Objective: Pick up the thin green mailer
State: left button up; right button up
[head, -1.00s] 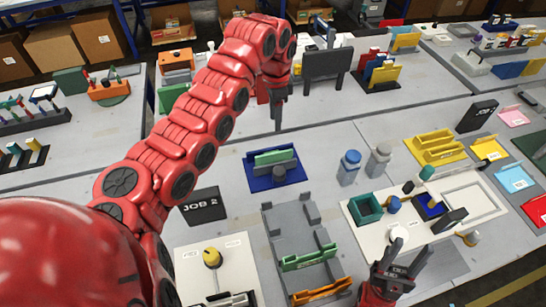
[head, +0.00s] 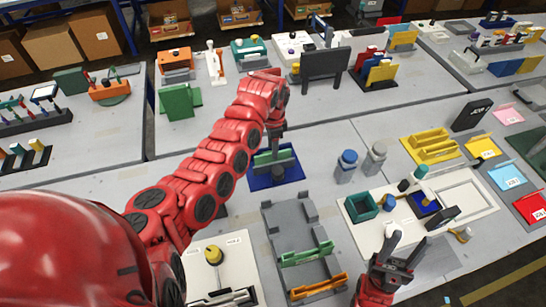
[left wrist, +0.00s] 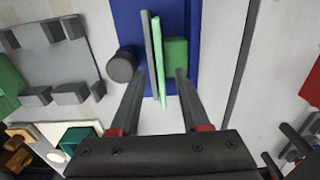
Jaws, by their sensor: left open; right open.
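The thin green mailer (left wrist: 158,60) is a narrow light-green slab seen edge-on in the left wrist view. It stands between a grey plate (left wrist: 149,45) and a thicker, darker green block (left wrist: 175,62) on a blue base (left wrist: 195,25). In the head view the blue base (head: 259,181) is mid-table, with green (head: 263,158) showing, partly hidden by my left gripper (head: 274,146). My left gripper, also in the left wrist view (left wrist: 161,75), is open above the base, its fingers on either side of the mailer. My right gripper (head: 396,252) is open and empty at the front right.
A dark round knob (left wrist: 121,66) stands by the left finger. Two bottles (head: 346,166) (head: 374,158) stand right of the blue base. A grey fixture (head: 285,222) with green and orange bars is in front. A white board (head: 460,198) with small parts lies at right.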

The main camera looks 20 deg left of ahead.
pick_arm(q)
notch_tip(320, 180, down, 2)
jog(key=shift+f, duration=0.1)
grip_shut()
dwell(1.4)
